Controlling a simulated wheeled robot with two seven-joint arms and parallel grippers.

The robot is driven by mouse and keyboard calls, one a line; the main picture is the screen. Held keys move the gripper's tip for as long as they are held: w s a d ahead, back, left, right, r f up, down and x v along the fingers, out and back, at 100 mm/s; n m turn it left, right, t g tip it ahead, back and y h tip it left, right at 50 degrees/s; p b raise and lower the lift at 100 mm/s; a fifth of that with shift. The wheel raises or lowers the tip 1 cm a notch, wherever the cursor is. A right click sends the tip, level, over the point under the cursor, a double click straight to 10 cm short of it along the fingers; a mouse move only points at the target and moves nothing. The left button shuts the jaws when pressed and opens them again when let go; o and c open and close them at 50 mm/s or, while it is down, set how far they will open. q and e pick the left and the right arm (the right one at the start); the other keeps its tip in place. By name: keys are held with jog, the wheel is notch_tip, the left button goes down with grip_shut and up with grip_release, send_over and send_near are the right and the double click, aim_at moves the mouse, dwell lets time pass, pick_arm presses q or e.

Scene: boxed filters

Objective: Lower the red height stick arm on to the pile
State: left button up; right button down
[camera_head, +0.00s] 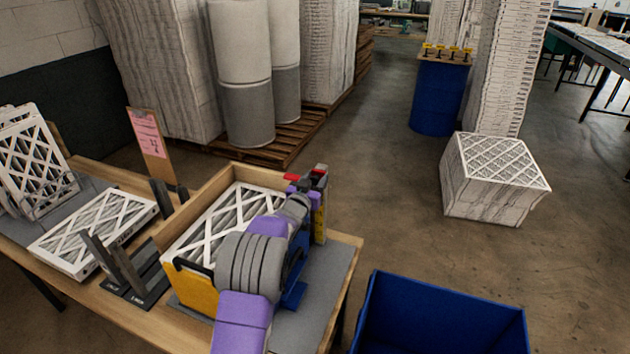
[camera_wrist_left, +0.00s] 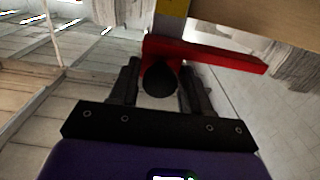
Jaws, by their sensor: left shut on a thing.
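The red height stick arm (camera_head: 292,177) shows as a small red piece near the top of the upright yellow stick (camera_head: 320,224), at the right side of the wooden box. In the left wrist view the red arm (camera_wrist_left: 222,57) crosses behind my fingers, beside the yellow stick (camera_wrist_left: 172,14). My left gripper (camera_head: 312,184) is shut on the black knob (camera_wrist_left: 160,78) of the red arm; the knob sits between the two fingers. The pile of white-framed filters (camera_head: 222,222) lies in the box, partly hidden by my left arm. The gap between arm and pile is unclear. My right gripper is out of view.
The wooden box (camera_head: 232,175) stands on the table (camera_head: 345,245). Dark upright holders (camera_head: 125,270) and a loose filter (camera_head: 95,232) are on its left. A blue bin (camera_head: 440,310) is at the front right.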

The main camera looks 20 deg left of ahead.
pick_arm(q)
grip_shut()
notch_tip(320, 180, down, 4)
jog(key=b, duration=0.4)
jog(key=shift+f, duration=0.1)
jog(key=o, duration=0.9)
grip_release()
jog(key=shift+d, duration=0.1)
jog(key=shift+o, duration=0.2)
jog(key=shift+s, duration=0.1)
jog(key=s, duration=0.7)
jog(key=shift+s+d, duration=0.2)
